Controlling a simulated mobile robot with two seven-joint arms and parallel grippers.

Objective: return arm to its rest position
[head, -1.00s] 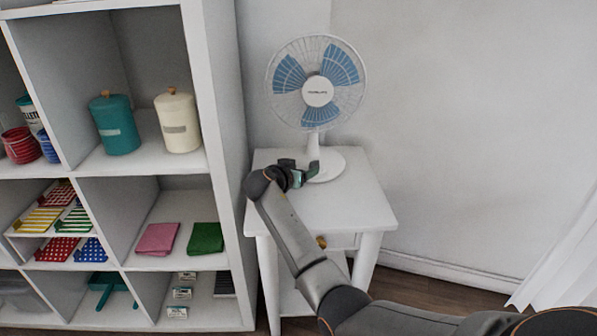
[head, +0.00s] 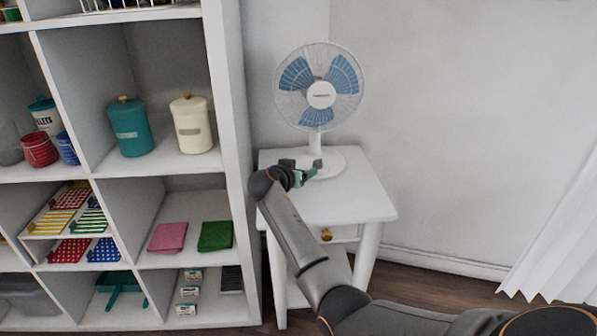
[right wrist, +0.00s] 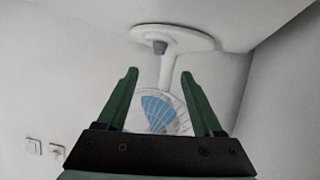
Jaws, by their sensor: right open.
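My right gripper (head: 308,172) is over the white side table (head: 345,200), close to the base of the fan (head: 320,92). In the right wrist view its two green fingers (right wrist: 160,95) are spread apart with nothing between them held. The fan's round white base (right wrist: 172,38) and its stem show beyond the fingers, and a grey knob sits on the base. I cannot tell whether a fingertip touches the base. My right arm reaches in from the lower right of the head view. My left gripper is not in view.
A white shelf unit (head: 238,150) stands left of the table, holding a teal canister (head: 130,128), a cream canister (head: 190,125), folded pink cloth (head: 168,238) and green cloth (head: 215,237). A white curtain (head: 560,240) hangs at the right. The wall right of the fan is bare.

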